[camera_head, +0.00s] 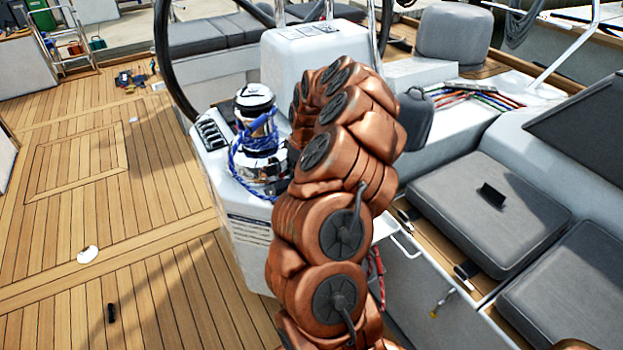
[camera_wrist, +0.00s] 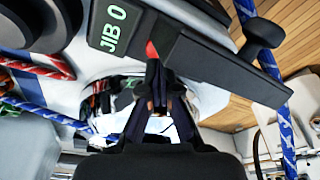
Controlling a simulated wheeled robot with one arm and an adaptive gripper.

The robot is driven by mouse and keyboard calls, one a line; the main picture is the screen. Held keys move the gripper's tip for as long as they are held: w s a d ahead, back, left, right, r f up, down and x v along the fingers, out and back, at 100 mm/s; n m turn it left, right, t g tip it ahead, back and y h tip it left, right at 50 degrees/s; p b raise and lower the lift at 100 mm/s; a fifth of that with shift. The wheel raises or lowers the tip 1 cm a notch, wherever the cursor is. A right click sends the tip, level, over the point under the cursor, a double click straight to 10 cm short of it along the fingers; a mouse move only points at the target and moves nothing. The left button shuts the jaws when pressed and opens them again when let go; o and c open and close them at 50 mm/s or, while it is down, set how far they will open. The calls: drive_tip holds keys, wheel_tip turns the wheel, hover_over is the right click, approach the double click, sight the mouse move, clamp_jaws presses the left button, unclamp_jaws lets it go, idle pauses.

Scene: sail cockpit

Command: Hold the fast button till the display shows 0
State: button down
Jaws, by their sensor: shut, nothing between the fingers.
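In the wrist view, a dark panel (camera_wrist: 205,62) holds a display (camera_wrist: 114,28) reading "JIB 0" in green characters. A small red button (camera_wrist: 151,50) sits on the panel beside the display. My gripper (camera_wrist: 157,66) is shut and empty, with its fingertips right at the red button and partly covering it. I cannot tell whether they touch or press it. No label is readable on the button. In the head view my copper-coloured arm hides my gripper, the display and the button.
A winch (camera_head: 257,140) wrapped in blue rope stands left of my arm. A black handle (camera_wrist: 264,32) and a red rope (camera_wrist: 42,69) are close by in the wrist view. Grey cushions (camera_head: 490,215) lie to the right. Wooden deck (camera_head: 100,200) at left is mostly clear.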

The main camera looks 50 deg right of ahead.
drive_tip(key=shift+f+b, duration=0.6)
drive_tip(key=shift+f, duration=0.6)
drive_tip(key=shift+r, duration=0.15)
wheel_tip(320, 180, up, 3)
drive_tip(key=shift+f, duration=0.15)
wheel_tip(320, 180, up, 6)
idle(0.5)
drive_tip(key=shift+a, duration=0.1)
